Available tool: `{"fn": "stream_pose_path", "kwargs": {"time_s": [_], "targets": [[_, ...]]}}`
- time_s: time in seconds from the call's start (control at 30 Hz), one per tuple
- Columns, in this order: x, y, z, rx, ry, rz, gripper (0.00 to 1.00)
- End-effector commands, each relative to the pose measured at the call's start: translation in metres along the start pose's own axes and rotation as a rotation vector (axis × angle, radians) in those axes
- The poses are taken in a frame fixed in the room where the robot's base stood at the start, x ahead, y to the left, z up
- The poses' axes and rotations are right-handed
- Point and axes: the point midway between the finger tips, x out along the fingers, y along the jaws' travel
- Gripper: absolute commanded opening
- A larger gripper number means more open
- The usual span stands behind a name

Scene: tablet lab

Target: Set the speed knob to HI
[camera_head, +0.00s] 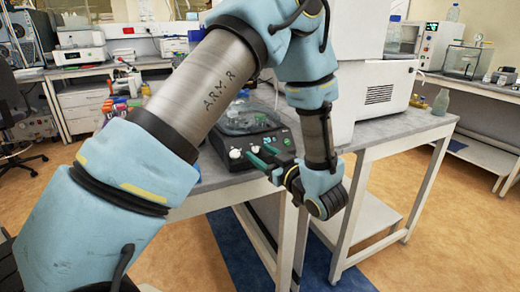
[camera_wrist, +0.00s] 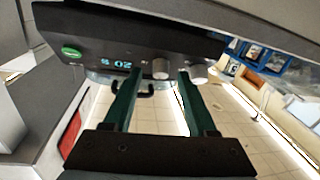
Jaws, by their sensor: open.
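A black shaker (camera_head: 228,138) with a clear vessel (camera_head: 238,117) on top stands on the bench. Its front carries two white knobs, a left one (camera_head: 235,153) and a right one (camera_head: 255,149). I cannot read their labels or settings, nor tell which is speed. My gripper (camera_head: 259,155) is open at the front panel, green fingers pointing at it. In the wrist view, turned over, the knob nearer the display (camera_wrist: 160,68) lies between the fingertips (camera_wrist: 158,76). I cannot tell whether they touch it. The other knob (camera_wrist: 198,73) is just outside the right finger.
The lit display (camera_wrist: 117,63) and a green button (camera_wrist: 72,52) are on the same panel. A white instrument (camera_head: 375,92) stands close to the right. Coloured bottles (camera_head: 120,107) stand left of the shaker. The floor in front is clear.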

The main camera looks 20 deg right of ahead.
Motion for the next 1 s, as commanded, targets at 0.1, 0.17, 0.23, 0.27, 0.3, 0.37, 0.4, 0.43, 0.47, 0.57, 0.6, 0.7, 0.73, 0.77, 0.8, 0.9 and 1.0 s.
{"fn": "stream_pose_path", "kwargs": {"time_s": [0.1,0.17,0.23,0.27,0.3,0.37,0.4,0.43,0.47,0.57,0.6,0.7,0.73,0.77,0.8,0.9,1.0], "targets": [[0.0065,0.0002,-0.0005,0.000,0.000,0.001,0.57],[0.0078,0.0002,-0.0001,0.000,0.000,0.001,0.57],[0.0082,0.0001,0.0002,0.000,-0.001,0.001,0.57],[0.0082,0.0002,0.0002,0.000,-0.001,0.001,0.57],[0.0081,0.0001,0.0003,0.000,-0.001,0.001,0.57],[0.0080,0.0001,0.0003,0.000,-0.001,0.001,0.57],[0.0079,0.0001,0.0003,0.000,-0.001,0.001,0.56],[0.0079,0.0001,0.0003,0.000,-0.001,0.001,0.53],[0.0079,0.0001,0.0003,0.000,-0.001,0.001,0.50],[0.0078,0.0001,0.0003,0.000,-0.001,0.001,0.38],[0.0078,0.0001,0.0003,0.000,-0.001,0.001,0.34],[0.0077,0.0001,0.0003,0.000,-0.001,0.001,0.23],[0.0077,0.0001,0.0003,0.000,-0.001,0.001,0.19],[0.0077,0.0001,0.0002,0.000,-0.001,0.001,0.16],[0.0077,0.0001,0.0002,0.000,-0.001,0.001,0.11],[0.0077,0.0000,0.0002,0.000,-0.001,0.001,0.00],[0.0076,0.0000,0.0003,0.000,-0.001,0.001,0.00]]}}
